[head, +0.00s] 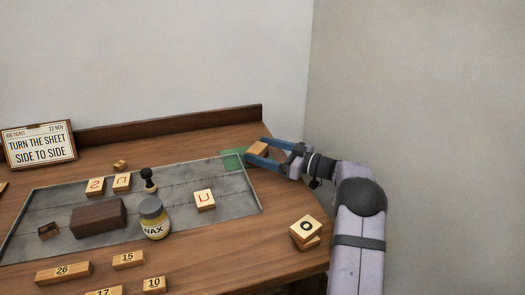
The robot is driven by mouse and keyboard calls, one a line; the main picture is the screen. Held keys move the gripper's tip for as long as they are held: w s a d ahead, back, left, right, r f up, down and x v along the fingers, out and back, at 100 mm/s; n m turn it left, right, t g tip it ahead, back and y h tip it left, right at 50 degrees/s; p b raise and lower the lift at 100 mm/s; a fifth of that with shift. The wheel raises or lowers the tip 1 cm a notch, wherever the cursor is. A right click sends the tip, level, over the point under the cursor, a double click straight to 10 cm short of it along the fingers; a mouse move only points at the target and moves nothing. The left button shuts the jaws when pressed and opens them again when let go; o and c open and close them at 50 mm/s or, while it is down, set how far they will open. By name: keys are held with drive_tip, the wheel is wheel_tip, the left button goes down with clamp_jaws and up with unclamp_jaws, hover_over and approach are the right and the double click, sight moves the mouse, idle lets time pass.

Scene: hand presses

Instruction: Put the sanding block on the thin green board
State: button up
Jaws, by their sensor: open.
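The thin green board (232,160) lies at the back right corner of the grey tray, partly hidden toward my gripper. A small tan-brown block (258,148), which looks like the sanding block, is between the fingers of my gripper (256,153), just right of the visible green. The blue fingers are open and stand on either side of the block. I cannot tell whether the block rests on the green board or beside it, or whether a finger touches it.
The grey tray (235,203) holds a large dark brown block (98,217), a wax jar (154,219), a black-knobbed stamp (149,181) and letter blocks. Stacked blocks (305,231) stand at the right edge. Numbered blocks (62,272) lie in front. A raised rail (170,124) runs along the back.

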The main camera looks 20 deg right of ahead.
drive_tip(key=shift+r+p, duration=0.25)
drive_tip(key=shift+p, duration=0.1)
drive_tip(key=b+v, duration=0.1)
drive_tip(key=v, duration=1.1)
drive_tip(key=shift+b, duration=0.3)
drive_tip(key=a+r+g+p, duration=0.1)
drive_tip(key=a+p, duration=0.1)
drive_tip(key=s+a+r+m+g+p, duration=0.1)
drive_tip(key=a+p, duration=0.1)
drive_tip(key=a+r+g+p, duration=0.1)
drive_tip(key=a+p, duration=0.1)
drive_tip(key=a, duration=0.1)
drive_tip(key=shift+s+r+m+h+p, duration=0.25)
drive_tip(key=shift+m+h+p, duration=0.05)
drive_tip(key=s+a+r+m+g+h+p, duration=0.2)
drive_tip(key=s+a+r+g+p, duration=0.15)
drive_tip(key=s+a+p, duration=0.35)
drive_tip(key=s+a+r+m+g+h+p, duration=0.1)
drive_tip(key=s+a+r+m+g+p, duration=0.15)
drive_tip(key=s+a+g+p, duration=0.4)
drive_tip(key=s+d+r+m+h+p, duration=0.2)
drive_tip(key=s+r+h+p, duration=0.7)
drive_tip(key=s+r+p, duration=0.7)
drive_tip(key=s+m+p, duration=0.1)
drive_tip(key=p, duration=0.7)
drive_tip(key=shift+s+d, duration=0.2)
drive_tip(key=shift+d, duration=0.2)
